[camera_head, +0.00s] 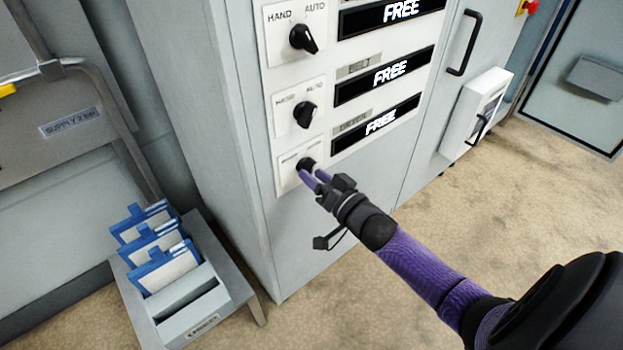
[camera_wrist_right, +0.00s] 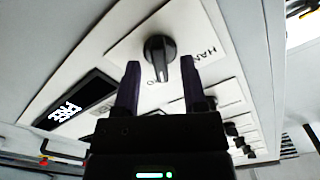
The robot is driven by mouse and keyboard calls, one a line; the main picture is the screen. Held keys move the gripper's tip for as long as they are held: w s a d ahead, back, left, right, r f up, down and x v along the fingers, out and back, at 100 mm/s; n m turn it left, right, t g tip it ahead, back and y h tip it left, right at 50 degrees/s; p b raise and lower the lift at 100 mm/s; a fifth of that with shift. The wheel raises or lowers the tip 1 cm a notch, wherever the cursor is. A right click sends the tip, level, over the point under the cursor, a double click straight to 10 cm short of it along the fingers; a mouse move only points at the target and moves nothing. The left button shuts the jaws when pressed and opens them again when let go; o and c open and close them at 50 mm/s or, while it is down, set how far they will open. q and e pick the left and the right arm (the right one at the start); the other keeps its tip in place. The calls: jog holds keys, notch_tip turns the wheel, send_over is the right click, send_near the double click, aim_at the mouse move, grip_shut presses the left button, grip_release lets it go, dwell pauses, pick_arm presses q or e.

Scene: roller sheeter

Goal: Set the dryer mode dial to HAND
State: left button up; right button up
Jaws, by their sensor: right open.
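The dryer mode dial (camera_head: 306,163) is a black knob on the lowest white plate of the grey cabinet, level with the DRYER label (camera_head: 352,124). It shows large in the right wrist view (camera_wrist_right: 159,50), with the word HAND to its right there. My right gripper (camera_head: 314,181) is open just in front of the dial. In the wrist view its two dark fingers (camera_wrist_right: 159,82) are spread, with the knob between and beyond their tips; I cannot tell whether they touch it. The gripper partly covers the dial in the head view, so its setting is unclear. My left gripper is not in view.
Two similar dials, the upper (camera_head: 303,38) and the middle (camera_head: 304,114), sit above on the same panel. FREE displays (camera_head: 380,122) are to the right. A low stand (camera_head: 205,290) with blue-edged cards is at lower left. A white box (camera_head: 462,125) projects from the cabinet.

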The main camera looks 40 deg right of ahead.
jog(key=shift+w, duration=0.4)
grip_shut()
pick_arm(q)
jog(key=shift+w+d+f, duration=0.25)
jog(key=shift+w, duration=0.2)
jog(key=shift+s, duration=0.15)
